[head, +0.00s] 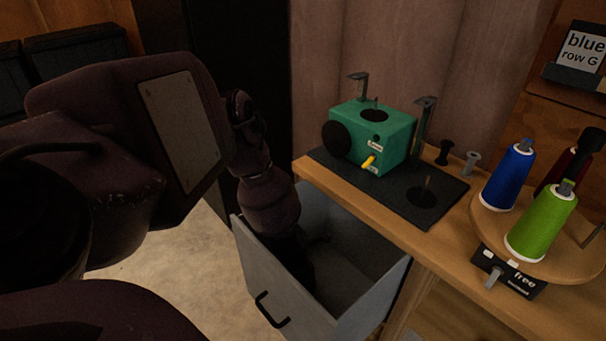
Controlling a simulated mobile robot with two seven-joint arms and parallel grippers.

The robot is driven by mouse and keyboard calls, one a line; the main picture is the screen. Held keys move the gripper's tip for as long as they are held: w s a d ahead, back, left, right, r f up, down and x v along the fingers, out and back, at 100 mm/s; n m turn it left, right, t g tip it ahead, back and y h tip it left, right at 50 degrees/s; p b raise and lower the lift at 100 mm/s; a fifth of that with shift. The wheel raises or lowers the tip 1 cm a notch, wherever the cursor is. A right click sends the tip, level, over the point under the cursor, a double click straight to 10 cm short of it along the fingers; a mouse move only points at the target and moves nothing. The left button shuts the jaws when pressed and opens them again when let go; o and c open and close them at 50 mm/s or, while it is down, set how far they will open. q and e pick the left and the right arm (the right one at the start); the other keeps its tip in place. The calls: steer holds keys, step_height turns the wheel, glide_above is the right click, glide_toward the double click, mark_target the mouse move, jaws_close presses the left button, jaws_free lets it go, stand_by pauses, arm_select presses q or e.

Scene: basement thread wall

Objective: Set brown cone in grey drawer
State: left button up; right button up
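The grey drawer (362,275) is pulled open under the wooden table, with a black handle on its front. My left arm reaches down over the drawer's front edge, and my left gripper (297,268) is low inside it. The fingers are dark and partly hidden by the front wall, so I cannot tell whether they are open or hold anything. I see no clearly brown cone. A dark red cone (553,172) stands on the round wooden stand, partly hidden behind the green cone.
A green thread device (370,138) stands on a dark mat (445,198). A blue cone (509,176) and a green cone (541,222) stand on the round stand (585,262), which has a "free" label. Two small spools stand near the curtain.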

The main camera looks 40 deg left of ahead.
arm_select(q)
steer(key=o, duration=0.9)
steer(key=shift+r, duration=0.1)
steer(key=v, duration=0.1)
steer(key=p+v, duration=0.1)
steer(key=v, duration=0.1)
steer(key=p+v, duration=0.1)
steer(key=v, duration=0.1)
steer(key=shift+w+r, duration=0.25)
steer(key=shift+w, duration=0.1)
steer(key=shift+s+p+v, duration=0.2)
steer(key=shift+p+v, duration=0.55)
steer(key=shift+v, duration=1.2)
steer(key=shift+s+p+v, duration=0.2)
steer(key=shift+p+v, duration=0.55)
steer(key=shift+v, duration=1.15)
arm_select(e)
steer(key=shift+t, duration=0.4)
steer(key=shift+w+a+r, duration=0.1)
steer(key=shift+w+r, duration=0.1)
steer(key=shift+r, duration=1)
steer(key=shift+w+a+r, duration=0.1)
steer(key=shift+w+r, duration=0.1)
steer(key=shift+r, duration=0.95)
arm_select(q)
steer(key=shift+f, duration=0.1)
arm_select(e)
steer(key=shift+d, duration=0.1)
